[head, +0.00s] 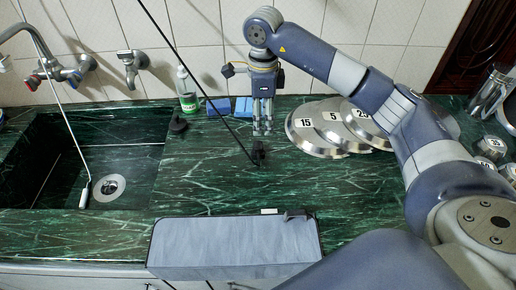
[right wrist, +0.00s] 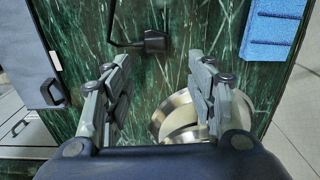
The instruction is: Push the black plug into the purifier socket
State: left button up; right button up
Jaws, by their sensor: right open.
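The black plug (head: 258,152) lies on the green marble counter at the end of a thin black cable. It also shows in the right wrist view as a dark block (right wrist: 155,42) just beyond the fingertips. My right gripper (head: 263,130) points down above the counter, just behind the plug. Its fingers (right wrist: 160,60) are apart with nothing between them. The grey box at the counter's front edge looks like the purifier (head: 225,250). A small black part (head: 295,214) and a white part (head: 268,211) sit on its far edge; I cannot tell which is the socket. My left gripper is out of view.
Round metal lids (head: 310,140) with number labels lie to the right of the plug. Blue sponges (head: 243,106) and a bottle (head: 187,92) stand at the back wall. A sink (head: 110,160) is at the left. The counter between plug and grey box is clear.

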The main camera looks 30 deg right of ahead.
send_over(258, 145)
jog(key=d, duration=0.1)
notch_tip(258, 145, down, 4)
jog(key=shift+w+d+f, duration=0.1)
jog(key=shift+d, duration=0.05)
jog(key=f+p, duration=0.1)
jog(key=f, duration=0.1)
jog(key=a+f+p, duration=0.1)
jog(key=f, duration=0.1)
jog(key=shift+a+f, duration=0.15)
jog(key=shift+f, duration=0.45)
jog(key=c, duration=1.1)
